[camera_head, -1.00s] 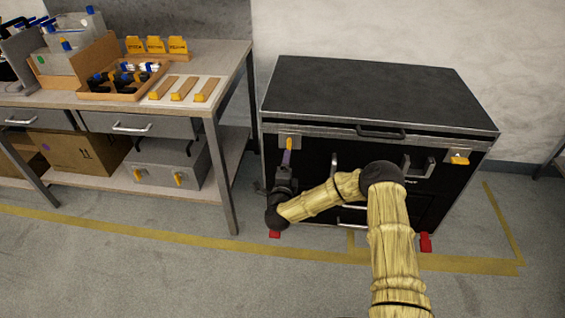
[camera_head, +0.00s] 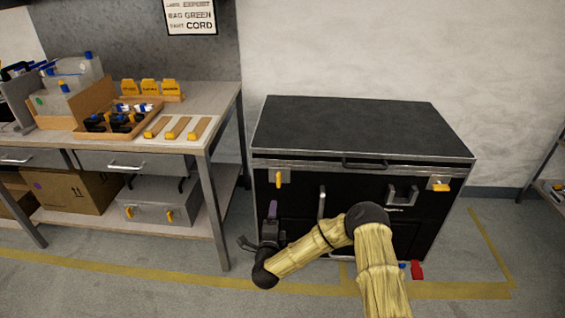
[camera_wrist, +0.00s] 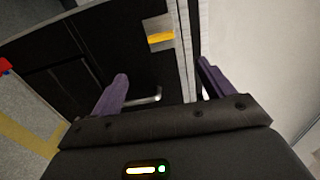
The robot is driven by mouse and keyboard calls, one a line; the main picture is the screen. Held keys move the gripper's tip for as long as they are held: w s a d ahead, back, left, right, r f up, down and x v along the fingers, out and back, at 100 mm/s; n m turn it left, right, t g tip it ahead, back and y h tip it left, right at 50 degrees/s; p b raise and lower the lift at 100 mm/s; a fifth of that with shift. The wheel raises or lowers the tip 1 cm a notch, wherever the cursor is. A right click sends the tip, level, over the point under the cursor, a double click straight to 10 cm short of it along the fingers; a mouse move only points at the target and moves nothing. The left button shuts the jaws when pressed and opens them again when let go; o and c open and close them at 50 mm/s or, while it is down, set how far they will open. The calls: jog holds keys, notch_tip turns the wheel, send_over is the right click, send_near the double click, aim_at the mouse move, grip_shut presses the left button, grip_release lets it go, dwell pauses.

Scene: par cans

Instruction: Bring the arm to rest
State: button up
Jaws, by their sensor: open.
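My gripper (camera_head: 271,212) is at the left front of a black case (camera_head: 360,128) with a metal-edged lid. In the wrist view my gripper (camera_wrist: 160,88) shows two purple fingers spread apart with nothing between them. A yellow latch (camera_wrist: 161,38) on the case front lies beyond the fingers, apart from them. In the head view the left yellow latch (camera_head: 278,180) hangs upright and the right yellow latch (camera_head: 441,187) lies level. The case lid is down. My arm bends across the lower front of the case and hides part of it.
A workbench (camera_head: 228,104) stands to the left with a wooden tray (camera_head: 150,118) of dark parts and several yellow-ended strips. A grey metal box (camera_head: 160,205) and a cardboard box (camera_head: 75,190) sit on its lower shelf. Red objects (camera_head: 417,270) lie by the case's foot. Yellow tape marks the floor.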

notch_tip(320, 180, up, 4)
jog(key=a+n+g+y, duration=0.3)
jog(key=n+y, duration=0.3)
jog(key=n, duration=0.2)
jog(key=s+d+r+n+g+h, duration=0.2)
jog(key=s+d+r+n+g, duration=0.15)
jog(key=s+d, duration=0.55)
jog(key=s+d+r+n+g+h, duration=0.25)
jog(key=s+d+r+g, duration=0.35)
jog(key=s, duration=0.5)
jog(key=s+d+r+n+g+h, duration=0.1)
jog(key=s+d+n+g, duration=0.25)
jog(key=s+d, duration=0.65)
notch_tip(320, 180, up, 25)
jog(key=p, duration=2.4)
jog(key=shift+a+f+n+t, duration=0.2)
jog(key=shift+n+t, duration=0.1)
jog(key=shift+n, duration=0.15)
